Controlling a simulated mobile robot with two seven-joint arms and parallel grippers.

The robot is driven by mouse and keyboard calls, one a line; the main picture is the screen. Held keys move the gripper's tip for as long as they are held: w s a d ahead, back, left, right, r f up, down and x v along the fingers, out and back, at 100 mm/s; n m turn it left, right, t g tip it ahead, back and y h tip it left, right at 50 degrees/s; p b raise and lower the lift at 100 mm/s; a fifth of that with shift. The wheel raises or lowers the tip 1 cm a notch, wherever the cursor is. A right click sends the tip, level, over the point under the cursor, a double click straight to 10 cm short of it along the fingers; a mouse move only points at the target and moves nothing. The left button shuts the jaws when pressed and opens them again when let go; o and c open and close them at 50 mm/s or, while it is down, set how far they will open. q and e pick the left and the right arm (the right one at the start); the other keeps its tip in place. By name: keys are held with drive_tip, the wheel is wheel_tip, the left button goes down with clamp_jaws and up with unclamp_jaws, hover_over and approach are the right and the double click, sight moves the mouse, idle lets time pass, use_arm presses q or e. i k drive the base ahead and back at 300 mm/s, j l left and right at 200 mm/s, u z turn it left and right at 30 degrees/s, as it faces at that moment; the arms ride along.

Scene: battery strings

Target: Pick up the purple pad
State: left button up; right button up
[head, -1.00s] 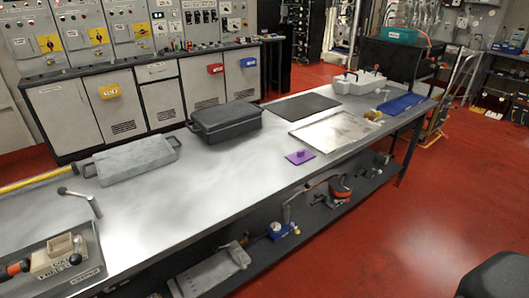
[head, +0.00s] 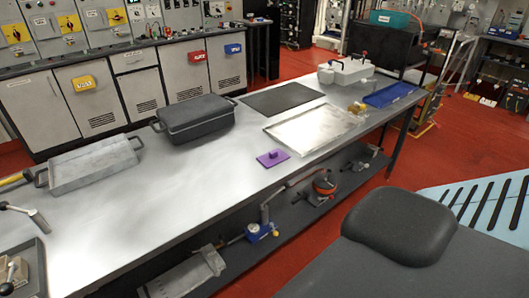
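The purple pad (head: 272,157) lies flat on the metal workbench (head: 170,217), close to its front edge. It has a small purple knob standing on top. It sits just left of a shiny flat metal tray (head: 313,128). Nothing touches the pad. Neither of my grippers shows in the head view.
A dark lidded case (head: 196,117) and a grey metal box (head: 95,165) stand left of the pad. Behind it lie a black mat (head: 282,98) and a white box (head: 346,70). A blue tray (head: 388,94) is far right. Bench around the pad's left is clear.

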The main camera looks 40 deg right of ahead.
sight(269, 160)
drive_tip(key=l+u, duration=0.25)
drive_tip(key=l, duration=0.65)
drive_tip(key=l+u, duration=0.25)
drive_tip(key=l, duration=0.65)
drive_tip(key=k+l, duration=0.1)
drive_tip(key=l, duration=1.6)
drive_tip(key=k+l+u, duration=0.1)
drive_tip(key=l, duration=0.75)
